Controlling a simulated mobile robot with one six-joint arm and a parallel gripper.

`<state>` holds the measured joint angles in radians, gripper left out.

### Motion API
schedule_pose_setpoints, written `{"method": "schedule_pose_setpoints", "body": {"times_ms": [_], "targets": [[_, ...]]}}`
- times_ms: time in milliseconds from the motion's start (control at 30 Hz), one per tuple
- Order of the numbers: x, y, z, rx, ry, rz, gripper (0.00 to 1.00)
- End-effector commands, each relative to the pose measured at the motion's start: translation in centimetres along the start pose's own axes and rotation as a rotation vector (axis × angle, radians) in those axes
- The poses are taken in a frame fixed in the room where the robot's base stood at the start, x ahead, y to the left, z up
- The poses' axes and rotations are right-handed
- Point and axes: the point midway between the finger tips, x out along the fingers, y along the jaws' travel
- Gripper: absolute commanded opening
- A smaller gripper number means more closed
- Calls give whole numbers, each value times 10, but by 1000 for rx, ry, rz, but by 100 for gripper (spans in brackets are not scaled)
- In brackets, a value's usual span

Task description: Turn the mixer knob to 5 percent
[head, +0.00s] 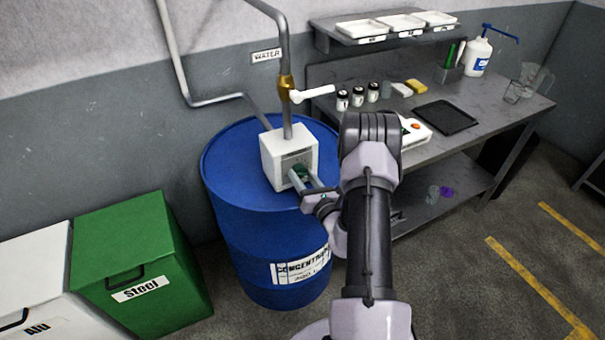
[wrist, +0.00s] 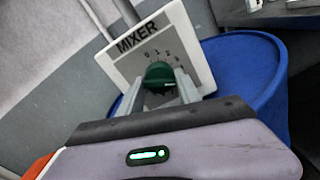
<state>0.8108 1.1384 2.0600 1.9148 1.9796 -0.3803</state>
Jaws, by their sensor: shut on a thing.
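The mixer (head: 287,153) is a white box on top of the blue concentrate drum (head: 262,235). In the wrist view its white face (wrist: 182,31) carries the word MIXER and a printed scale on a grey plate. The green mixer knob (wrist: 158,76) sits in the middle of that face, and it also shows small in the head view (head: 299,171). My gripper (head: 305,179) reaches the front of the box and is shut on the knob, one finger on each side. In the wrist view the scale's 0, 1, 2 and 3 show above the knob; the rest is hidden.
A pipe with a brass valve and white lever (head: 312,93) rises from the mixer. A grey workbench (head: 475,110) with bottles and a black tray (head: 446,117) stands right. Green steel (head: 135,255) and white alu (head: 35,275) bins stand left.

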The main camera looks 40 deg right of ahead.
Motion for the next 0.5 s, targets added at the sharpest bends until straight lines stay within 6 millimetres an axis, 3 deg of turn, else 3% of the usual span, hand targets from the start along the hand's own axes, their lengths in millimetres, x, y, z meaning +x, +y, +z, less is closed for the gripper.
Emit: {"method": "schedule_pose_setpoints", "body": {"times_ms": [133,400,433,500], "targets": [[0,1,1,128,1,0,0],[0,0,0,138,0,0,0],[0,0,0,137,0,0,46],[0,0,0,137,0,0,60]]}}
